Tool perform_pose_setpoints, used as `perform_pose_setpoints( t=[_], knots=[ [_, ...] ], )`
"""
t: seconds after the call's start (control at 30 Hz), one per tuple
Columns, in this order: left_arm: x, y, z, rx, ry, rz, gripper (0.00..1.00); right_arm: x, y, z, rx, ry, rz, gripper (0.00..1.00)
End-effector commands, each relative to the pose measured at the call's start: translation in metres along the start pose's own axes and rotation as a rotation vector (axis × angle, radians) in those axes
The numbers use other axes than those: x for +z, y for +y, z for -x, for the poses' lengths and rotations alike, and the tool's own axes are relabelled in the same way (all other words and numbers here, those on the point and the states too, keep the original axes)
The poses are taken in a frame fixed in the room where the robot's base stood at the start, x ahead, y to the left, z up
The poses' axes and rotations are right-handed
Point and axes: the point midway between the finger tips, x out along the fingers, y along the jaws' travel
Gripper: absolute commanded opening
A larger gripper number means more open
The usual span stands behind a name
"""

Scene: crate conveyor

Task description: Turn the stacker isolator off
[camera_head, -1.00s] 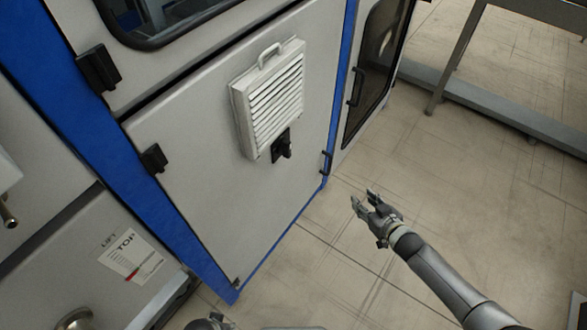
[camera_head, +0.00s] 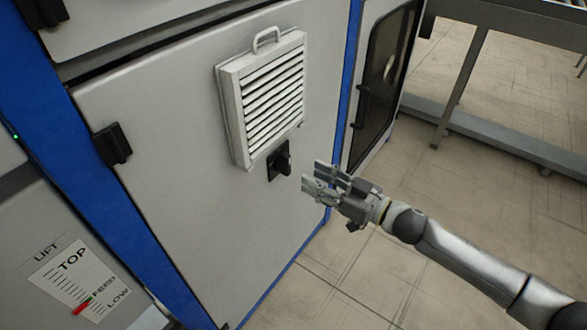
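The isolator is a black rotary switch (camera_head: 280,161) on the grey cabinet door, just below a white louvred vent. Its knob sticks out from a dark square plate; its exact setting is too small to tell. My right gripper (camera_head: 312,176) is open and empty, its fingers pointing left towards the switch. In the picture it is just right of and slightly below the knob, with a small gap between them. My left gripper is not in view.
The louvred vent (camera_head: 268,95) with a handle juts out above the switch. A lift label (camera_head: 72,280) with a red marker is at lower left. A metal-legged table frame (camera_head: 465,85) stands at right. Open floor lies below right.

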Motion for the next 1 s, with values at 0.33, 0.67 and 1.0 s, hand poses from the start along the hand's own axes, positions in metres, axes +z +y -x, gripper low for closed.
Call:
perform_pose_setpoints(
  t=[0.33,0.67,1.0],
  knots=[
    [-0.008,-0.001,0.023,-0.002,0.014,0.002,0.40,0.001,0.001,-0.059,0.002,0.001,0.001,0.38],
    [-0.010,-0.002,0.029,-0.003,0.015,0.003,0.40,0.001,0.001,-0.070,0.002,-0.001,0.001,0.38],
    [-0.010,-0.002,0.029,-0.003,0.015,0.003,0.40,0.001,0.001,-0.070,0.002,-0.001,0.001,0.09]
  ],
)
